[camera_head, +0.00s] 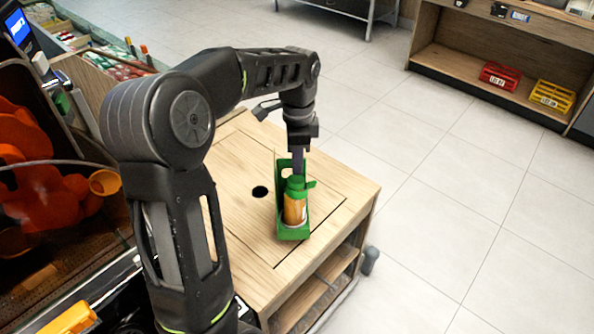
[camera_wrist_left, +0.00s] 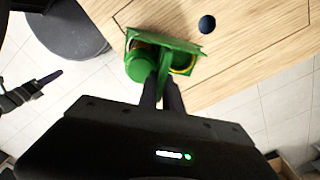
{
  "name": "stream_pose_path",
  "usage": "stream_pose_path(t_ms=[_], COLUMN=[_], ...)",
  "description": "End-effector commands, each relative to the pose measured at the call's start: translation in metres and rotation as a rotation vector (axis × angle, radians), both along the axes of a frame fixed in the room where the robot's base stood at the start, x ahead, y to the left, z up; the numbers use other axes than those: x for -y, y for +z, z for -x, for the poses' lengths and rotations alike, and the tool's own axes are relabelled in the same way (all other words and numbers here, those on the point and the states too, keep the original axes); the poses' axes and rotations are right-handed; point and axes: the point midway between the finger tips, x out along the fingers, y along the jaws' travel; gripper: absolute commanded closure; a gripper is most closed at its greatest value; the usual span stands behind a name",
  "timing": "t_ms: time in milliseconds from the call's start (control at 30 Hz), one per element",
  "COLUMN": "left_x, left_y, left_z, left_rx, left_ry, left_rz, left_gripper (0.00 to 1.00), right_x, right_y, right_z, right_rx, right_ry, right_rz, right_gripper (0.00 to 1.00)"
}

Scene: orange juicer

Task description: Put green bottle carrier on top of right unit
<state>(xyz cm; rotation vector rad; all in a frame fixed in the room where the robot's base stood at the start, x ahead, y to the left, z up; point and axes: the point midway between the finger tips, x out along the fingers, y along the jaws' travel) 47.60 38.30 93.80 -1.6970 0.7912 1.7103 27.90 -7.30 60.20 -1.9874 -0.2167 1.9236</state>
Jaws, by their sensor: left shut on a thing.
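The green bottle carrier (camera_head: 292,234) is upright over the wooden cabinet top (camera_head: 246,222). It holds a bottle with orange contents (camera_head: 295,208) and a green cap (camera_head: 296,184). My left gripper (camera_head: 298,172) comes down from above and is shut on the carrier's upper part. In the left wrist view, the gripper fingers (camera_wrist_left: 163,98) reach the green carrier (camera_wrist_left: 172,42), with a round green cap (camera_wrist_left: 138,66) beside them. I cannot tell whether the carrier's base touches the wood.
A wooden shelf unit (camera_head: 432,56) at the back right holds a red crate (camera_head: 500,77) and a yellow crate (camera_head: 551,97). The juicer with an orange interior (camera_head: 50,190) is at the left. Tiled floor at right is clear.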

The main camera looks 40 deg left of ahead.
Motion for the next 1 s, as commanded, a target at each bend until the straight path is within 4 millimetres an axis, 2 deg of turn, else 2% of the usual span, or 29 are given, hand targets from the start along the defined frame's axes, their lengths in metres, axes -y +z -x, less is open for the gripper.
stream_pose_path(t_ms=[233,633,667,700,900,1000], left_x=[0.0,0.0,0.0,0.0,0.0,0.0], left_y=[-0.03,-0.035,-0.035,-0.034,-0.035,-0.035], left_z=[0.001,0.0,0.0,0.0,0.001,0.001], left_rx=[-0.002,0.0,-0.001,-0.001,-0.002,-0.003], left_ry=[0.001,0.001,0.001,0.001,0.0,0.0], left_rz=[0.001,0.0,0.0,0.0,0.001,0.001], left_gripper=[1.0,1.0,0.89,0.85,0.69,0.69], right_x=[0.0,0.0,0.0,0.0,0.0,0.0], right_y=[0.002,-0.001,0.0,0.0,0.0,0.0], right_z=[0.0,0.0,0.0,0.0,0.0,0.0], right_rx=[0.0,0.0,0.0,0.0,0.0,0.0], right_ry=[0.0,0.0,0.0,0.0,0.0,0.0], right_rz=[0.0,0.0,0.0,0.0,0.0,0.0], right_gripper=[0.55,0.55,0.55,0.55,0.55,0.55])
